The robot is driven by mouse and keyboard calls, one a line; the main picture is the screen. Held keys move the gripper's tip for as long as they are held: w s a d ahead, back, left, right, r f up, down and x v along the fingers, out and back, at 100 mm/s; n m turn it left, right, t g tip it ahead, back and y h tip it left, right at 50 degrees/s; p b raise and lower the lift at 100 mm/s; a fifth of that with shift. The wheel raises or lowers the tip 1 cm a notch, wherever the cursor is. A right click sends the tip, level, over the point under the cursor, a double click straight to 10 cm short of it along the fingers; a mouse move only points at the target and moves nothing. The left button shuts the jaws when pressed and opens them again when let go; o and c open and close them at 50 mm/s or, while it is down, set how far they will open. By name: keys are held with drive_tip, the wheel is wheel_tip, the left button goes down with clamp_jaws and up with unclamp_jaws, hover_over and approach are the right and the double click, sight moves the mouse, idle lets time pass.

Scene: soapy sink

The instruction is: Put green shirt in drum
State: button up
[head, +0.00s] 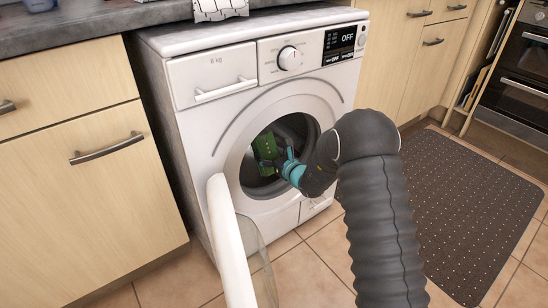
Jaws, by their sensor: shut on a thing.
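The white washing machine (195,125) stands under the counter with its round door (224,235) swung open toward the lower left. My gripper (279,163) is at the drum opening, reached in from the right. It is shut on the green shirt (266,146), which hangs at the mouth of the dark drum (294,130). The shirt is small in view, and how deep it sits inside the drum is hard to tell. My dark arm covers the lower right of the machine and part of the opening's rim.
The open door stands out in front of the machine, left of my arm. Wooden cabinets (70,190) flank the machine. A dark mat (465,205) lies on the tiled floor (305,270) at right, with an oven (520,75) beyond. The floor there is clear.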

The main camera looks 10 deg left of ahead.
drive_tip(key=f+b, duration=0.1)
drive_tip(key=w+a+f+b, duration=0.1)
drive_tip(key=shift+w+a+f+b, duration=0.2)
drive_tip(key=shift+a+f+b, duration=0.1)
drive_tip(key=shift+f, duration=0.1)
drive_tip(key=shift+w+a+f+b, duration=0.2)
drive_tip(key=shift+f+b, duration=0.1)
drive_tip(key=shift+f, duration=0.3)
drive_tip(key=shift+w+a+f+b, duration=0.15)
drive_tip(key=shift+a+f+b, duration=0.1)
drive_tip(key=shift+f, duration=0.3)
drive_tip(key=shift+f, duration=1.95)
drive_tip(key=shift+f, duration=0.2)
